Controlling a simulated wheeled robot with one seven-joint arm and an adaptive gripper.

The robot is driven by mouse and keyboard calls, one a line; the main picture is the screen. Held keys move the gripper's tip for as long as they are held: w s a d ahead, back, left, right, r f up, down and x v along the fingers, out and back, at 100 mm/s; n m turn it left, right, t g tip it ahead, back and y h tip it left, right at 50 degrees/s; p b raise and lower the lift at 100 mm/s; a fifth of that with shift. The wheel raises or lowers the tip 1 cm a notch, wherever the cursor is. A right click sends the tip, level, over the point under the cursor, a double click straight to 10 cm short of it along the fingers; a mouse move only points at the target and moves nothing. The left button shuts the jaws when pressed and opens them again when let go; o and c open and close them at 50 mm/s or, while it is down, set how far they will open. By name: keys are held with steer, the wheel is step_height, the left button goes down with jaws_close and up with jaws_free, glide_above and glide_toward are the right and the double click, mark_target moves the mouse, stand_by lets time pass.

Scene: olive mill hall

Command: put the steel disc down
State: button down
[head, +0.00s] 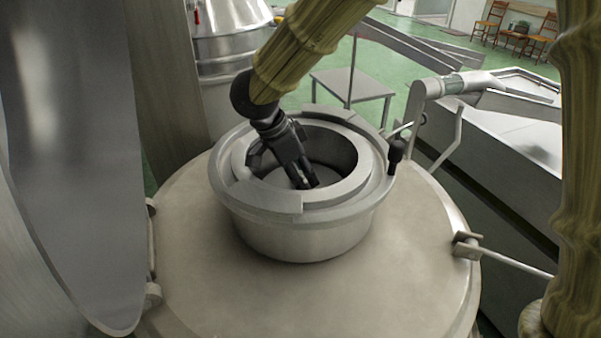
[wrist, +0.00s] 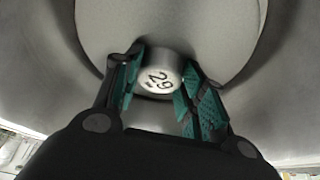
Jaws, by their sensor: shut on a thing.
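My gripper (head: 308,183) reaches down at a slant into the round opening of a steel collar (head: 300,238) on top of a large vessel. In the wrist view my gripper (wrist: 160,88) is closed on a short round steel knob (wrist: 158,76) with dark figures that look like 2.9. A broad pale grey round face, which I take for the steel disc (wrist: 185,25), lies behind the knob. I cannot tell whether the disc rests on anything. In the head view the fingers and collar rim hide most of what is inside.
The vessel's broad domed top (head: 420,245) surrounds the collar. A dark-knobbed lever (head: 396,150) stands at the collar's right edge. A tall steel panel (head: 70,150) rises at the left. A small metal table (head: 352,84) and a long steel trough (head: 500,150) stand behind.

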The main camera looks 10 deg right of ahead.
steer(key=shift+a+f, duration=0.1)
steer(key=shift+f, duration=0.2)
steer(key=shift+s+f, duration=0.15)
steer(key=shift+f, duration=0.2)
steer(key=c, duration=1)
jaws_free()
steer(key=shift+f, duration=0.1)
steer(key=shift+c, duration=0.2)
steer(key=shift+o, duration=0.9)
steer(key=shift+s+f, duration=0.1)
steer(key=shift+r, duration=0.35)
steer(key=w+b+v, duration=0.1)
steer(key=b+v, duration=0.1)
steer(key=v, duration=1)
steer(key=shift+s+r+b, duration=0.2)
steer(key=shift+r+b, duration=0.15)
steer(key=shift+r, duration=0.15)
